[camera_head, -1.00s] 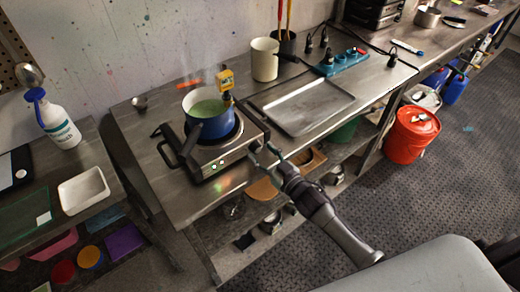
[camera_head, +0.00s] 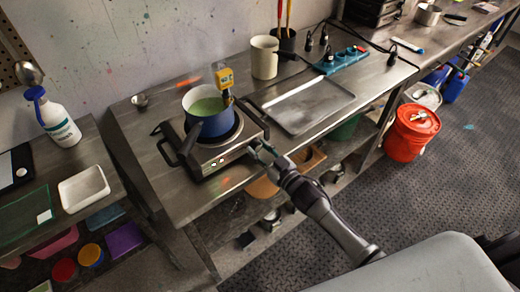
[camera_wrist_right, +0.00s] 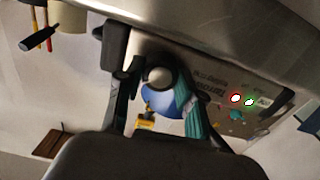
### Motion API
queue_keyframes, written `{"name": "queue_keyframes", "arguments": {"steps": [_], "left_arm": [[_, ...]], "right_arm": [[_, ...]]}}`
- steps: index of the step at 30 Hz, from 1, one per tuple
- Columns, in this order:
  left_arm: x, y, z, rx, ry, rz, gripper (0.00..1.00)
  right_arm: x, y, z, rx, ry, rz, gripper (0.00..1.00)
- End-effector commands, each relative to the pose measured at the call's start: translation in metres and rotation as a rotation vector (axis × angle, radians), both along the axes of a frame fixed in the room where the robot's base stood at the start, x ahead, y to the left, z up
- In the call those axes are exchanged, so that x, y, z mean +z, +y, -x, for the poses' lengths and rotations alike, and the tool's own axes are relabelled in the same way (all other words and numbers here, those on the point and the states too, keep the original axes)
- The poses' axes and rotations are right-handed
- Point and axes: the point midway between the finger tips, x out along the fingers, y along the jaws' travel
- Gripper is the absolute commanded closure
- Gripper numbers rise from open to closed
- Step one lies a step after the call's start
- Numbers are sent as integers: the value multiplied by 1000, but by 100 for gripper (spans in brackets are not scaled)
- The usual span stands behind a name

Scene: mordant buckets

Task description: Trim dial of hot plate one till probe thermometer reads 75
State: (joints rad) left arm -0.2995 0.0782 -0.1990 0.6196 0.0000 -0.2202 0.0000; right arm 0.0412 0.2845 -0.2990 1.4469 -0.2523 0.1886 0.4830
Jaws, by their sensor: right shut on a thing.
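Hot plate one (camera_head: 232,157) is a steel unit on the bench, with lit lamps on its front. A blue pot (camera_head: 212,126) of green liquid stands on it. The yellow probe thermometer (camera_head: 225,77) is at the pot's rim; its reading is too small to make out. My right gripper (camera_head: 259,151) is at the right end of the hot plate's front. In the right wrist view, its fingers are shut on the round dial (camera_wrist_right: 159,77), which they partly hide. A red and a green lamp glow beside it. My left gripper is out of view.
A metal tray (camera_head: 308,108) lies right of the hot plate, with a beige cup (camera_head: 264,58) and a blue power strip (camera_head: 341,60) behind. A spray bottle (camera_head: 56,121) and white tray (camera_head: 84,189) are at left. A red bucket (camera_head: 411,132) stands on the floor.

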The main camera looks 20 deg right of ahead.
Motion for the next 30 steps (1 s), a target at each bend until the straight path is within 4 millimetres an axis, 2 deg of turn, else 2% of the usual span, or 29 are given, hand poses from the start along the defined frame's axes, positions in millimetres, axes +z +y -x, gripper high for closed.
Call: {"name": "queue_keyframes", "arguments": {"steps": [5,21,30], "left_arm": [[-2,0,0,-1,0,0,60],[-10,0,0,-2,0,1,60],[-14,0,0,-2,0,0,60]], "right_arm": [[-1,0,0,0,-19,54,97],[-1,0,0,0,-150,414,97],[-1,1,0,0,-198,544,97]]}}
